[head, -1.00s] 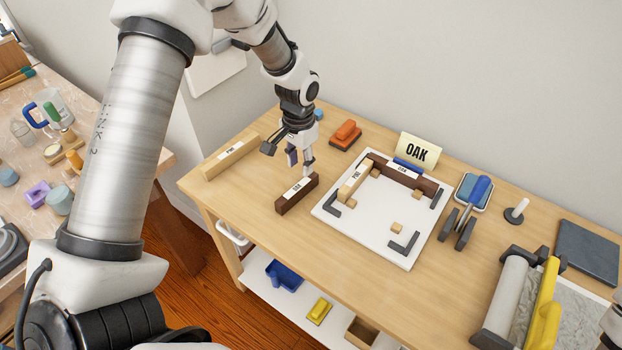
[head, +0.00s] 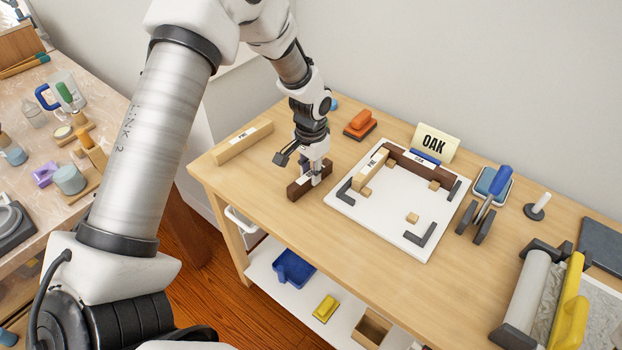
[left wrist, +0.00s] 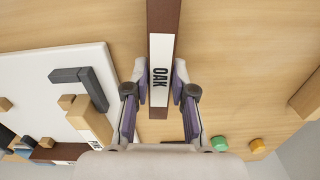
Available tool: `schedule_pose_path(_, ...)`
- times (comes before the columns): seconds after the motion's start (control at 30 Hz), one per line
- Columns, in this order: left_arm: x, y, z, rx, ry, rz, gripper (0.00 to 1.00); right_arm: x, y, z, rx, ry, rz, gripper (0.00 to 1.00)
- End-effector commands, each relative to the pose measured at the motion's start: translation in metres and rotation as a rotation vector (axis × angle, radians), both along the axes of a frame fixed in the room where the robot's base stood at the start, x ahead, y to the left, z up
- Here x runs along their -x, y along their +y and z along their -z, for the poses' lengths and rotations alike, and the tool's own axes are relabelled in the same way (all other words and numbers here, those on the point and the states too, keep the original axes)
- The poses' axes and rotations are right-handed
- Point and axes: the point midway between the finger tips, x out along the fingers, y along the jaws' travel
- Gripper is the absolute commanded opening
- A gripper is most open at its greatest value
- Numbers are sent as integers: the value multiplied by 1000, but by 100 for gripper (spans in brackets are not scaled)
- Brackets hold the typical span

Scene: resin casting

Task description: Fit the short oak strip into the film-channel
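The dark brown strip labelled OAK (head: 294,190) stands on the bench left of the white board; its label also shows in the left wrist view (left wrist: 160,76). My left gripper (head: 312,172) is down over this strip, with one finger on each side. In the left wrist view its fingers (left wrist: 160,88) lie close along both sides of the strip; whether they press on it I cannot tell. The white board (head: 385,215) carries a pale PINE strip (head: 371,168), a dark strip (head: 440,185) at its back edge and dark corner brackets (head: 421,235). My right gripper is not in view.
Another pale strip (head: 240,145) lies at the bench's left end. An OAK card (head: 434,142) stands behind the board. An orange-topped block (head: 360,122), a roller with a blue handle (head: 492,195) and a white peg (head: 539,205) are nearby. The front left bench is clear.

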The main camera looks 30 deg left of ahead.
Motion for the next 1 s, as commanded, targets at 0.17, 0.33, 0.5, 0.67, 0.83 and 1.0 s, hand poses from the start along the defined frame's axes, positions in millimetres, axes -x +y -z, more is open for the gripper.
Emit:
schedule_pose_path(0.17,0,0,-1,0,0,0,0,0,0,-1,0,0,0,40)
schedule_pose_path(0.33,0,0,-16,0,0,0,0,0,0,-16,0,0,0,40)
schedule_pose_path(0.5,0,0,-33,0,0,0,0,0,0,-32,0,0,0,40)
schedule_pose_path(0.67,0,0,-48,0,0,0,0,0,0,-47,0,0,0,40)
schedule_pose_path(0.83,0,0,-51,0,1,0,0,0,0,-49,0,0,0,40)
schedule_pose_path(1.0,0,0,-50,0,0,0,0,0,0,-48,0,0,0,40)
